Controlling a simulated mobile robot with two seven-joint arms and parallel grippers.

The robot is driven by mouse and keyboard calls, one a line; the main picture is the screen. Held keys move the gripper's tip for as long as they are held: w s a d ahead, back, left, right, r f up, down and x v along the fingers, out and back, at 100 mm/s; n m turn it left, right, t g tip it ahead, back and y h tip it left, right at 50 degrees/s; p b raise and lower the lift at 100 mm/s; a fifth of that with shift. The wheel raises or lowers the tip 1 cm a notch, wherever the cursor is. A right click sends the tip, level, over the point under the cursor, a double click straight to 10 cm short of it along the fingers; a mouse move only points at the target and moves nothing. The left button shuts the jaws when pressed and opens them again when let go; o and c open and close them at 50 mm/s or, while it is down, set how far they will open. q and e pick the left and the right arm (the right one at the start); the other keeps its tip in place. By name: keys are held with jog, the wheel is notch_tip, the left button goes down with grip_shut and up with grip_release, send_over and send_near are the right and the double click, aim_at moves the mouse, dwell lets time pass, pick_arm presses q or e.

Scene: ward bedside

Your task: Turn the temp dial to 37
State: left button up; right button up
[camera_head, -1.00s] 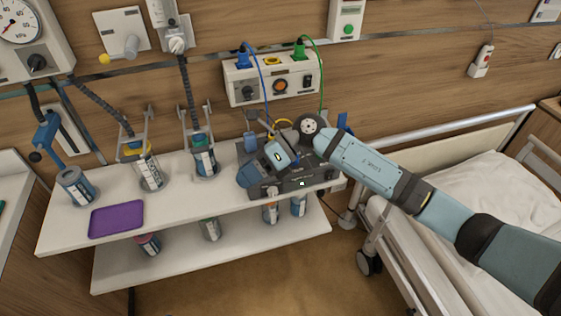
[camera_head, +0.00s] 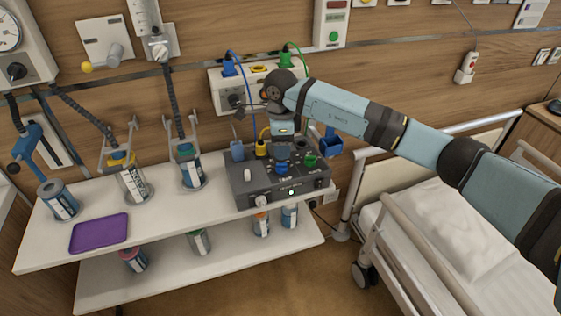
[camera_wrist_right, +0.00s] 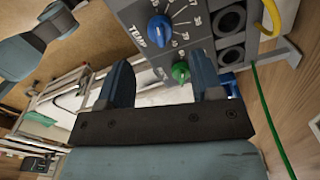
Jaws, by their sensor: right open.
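The dark grey control box (camera_head: 243,194) stands on the right end of the white upper shelf. The blue temp dial (camera_head: 282,168) is on its sloped top. In the right wrist view the same blue dial (camera_wrist_right: 160,31) shows beside the word TEMP, with numbers along one side; its exact setting is hard to read. My right gripper (camera_head: 284,149) points down just above the box, near the dial. In the right wrist view its fingers (camera_wrist_right: 162,72) are apart with nothing held between them. The dial lies beyond the fingertips, apart from them. My left gripper is not in view.
A green knob (camera_wrist_right: 180,72) sits close to the blue dial. A white knob (camera_head: 247,175) is on the box's left. Blue and green cables (camera_head: 300,62) hang behind. Canisters (camera_head: 191,170) and a purple tray (camera_head: 99,232) are left; a bed (camera_head: 440,220) is right.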

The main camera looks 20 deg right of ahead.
aim_at(281, 163)
notch_tip(281, 163, down, 7)
jog(key=shift+r, duration=0.15)
jog(key=c, duration=0.9)
